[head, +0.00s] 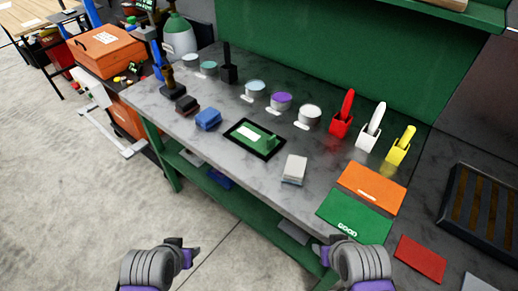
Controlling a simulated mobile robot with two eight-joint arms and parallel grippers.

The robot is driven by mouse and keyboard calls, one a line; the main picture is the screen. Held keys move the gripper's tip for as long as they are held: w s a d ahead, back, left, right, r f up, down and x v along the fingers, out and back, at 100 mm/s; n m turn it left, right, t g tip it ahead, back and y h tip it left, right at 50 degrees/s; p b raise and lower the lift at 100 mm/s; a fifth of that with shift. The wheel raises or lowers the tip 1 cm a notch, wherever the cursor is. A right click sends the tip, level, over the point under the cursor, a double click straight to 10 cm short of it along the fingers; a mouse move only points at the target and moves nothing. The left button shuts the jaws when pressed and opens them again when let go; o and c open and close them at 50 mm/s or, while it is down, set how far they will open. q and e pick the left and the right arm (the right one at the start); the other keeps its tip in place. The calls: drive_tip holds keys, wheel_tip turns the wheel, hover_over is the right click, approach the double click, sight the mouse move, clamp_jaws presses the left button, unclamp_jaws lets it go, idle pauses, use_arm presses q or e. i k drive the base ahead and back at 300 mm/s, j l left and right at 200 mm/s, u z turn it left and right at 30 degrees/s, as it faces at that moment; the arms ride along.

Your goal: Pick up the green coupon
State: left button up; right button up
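A small green piece (268,141) with an upright tab lies on a black-rimmed pad (236,146) in the middle of the grey workbench; it looks like the green coupon. A white patch shows beside it on the pad. My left gripper (194,256) is low in the head view, in front of the bench and well short of the pad. My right gripper (325,254) is near the bench's front edge, below the green GOOD mat. Both are apart from the coupon. Their fingers are too small and angled to tell open from shut.
A blue block (208,119) and a white-grey block (294,169) flank the pad. Round tins, including a purple-topped one (281,101), stand behind it. Red (341,124), white and yellow holders stand at right. An orange mat (372,186) adjoins the green GOOD mat (352,218).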

sight(258, 140)
drive_tip(key=j+z, duration=0.1)
drive_tip(key=z, duration=1.15)
drive_tip(key=j+z, duration=0.25)
drive_tip(key=z, duration=0.15)
drive_tip(key=j+z, duration=0.25)
drive_tip(key=z, duration=0.15)
drive_tip(key=k+j+z, duration=0.15)
drive_tip(key=z, duration=0.25)
drive_tip(key=k+j+z, duration=0.25)
drive_tip(key=j, duration=0.25)
drive_tip(key=k+j+z, duration=0.25)
drive_tip(key=j, duration=0.2)
drive_tip(key=k, duration=0.05)
